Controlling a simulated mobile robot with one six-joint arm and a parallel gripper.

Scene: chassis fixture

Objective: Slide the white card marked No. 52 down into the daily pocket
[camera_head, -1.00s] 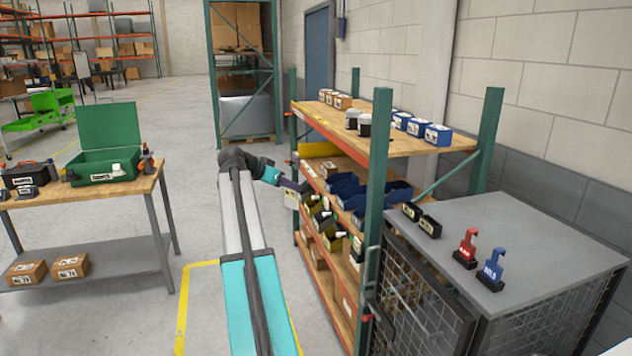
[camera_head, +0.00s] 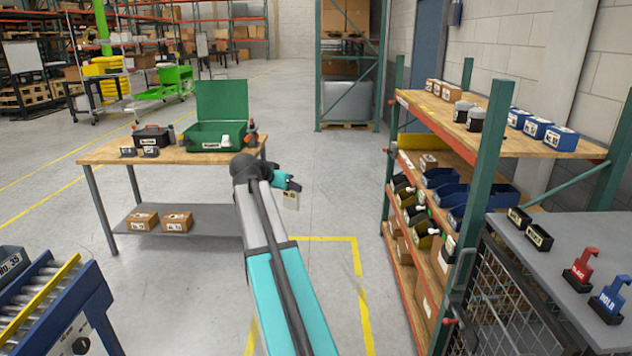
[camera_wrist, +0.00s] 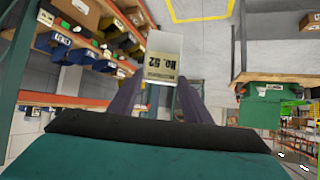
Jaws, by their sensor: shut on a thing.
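The white card marked No. 52 (camera_wrist: 163,58) is held between the two fingers of my gripper (camera_wrist: 160,92) in the wrist view. Its printing appears upside down there. In the head view the card (camera_head: 291,200) hangs below my gripper (camera_head: 290,188), in open air between the wooden workbench and the shelf rack. My gripper is shut on the card. I cannot make out a pocket marked daily in either view.
A workbench (camera_head: 100,152) with an open green case (camera_head: 200,134) stands to the left. A shelf rack (camera_head: 497,140) with bins and boxes stands to the right. A grey-topped cage (camera_head: 560,250) is at the near right, and a roller conveyor (camera_head: 75,310) at the near left. The floor between is clear.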

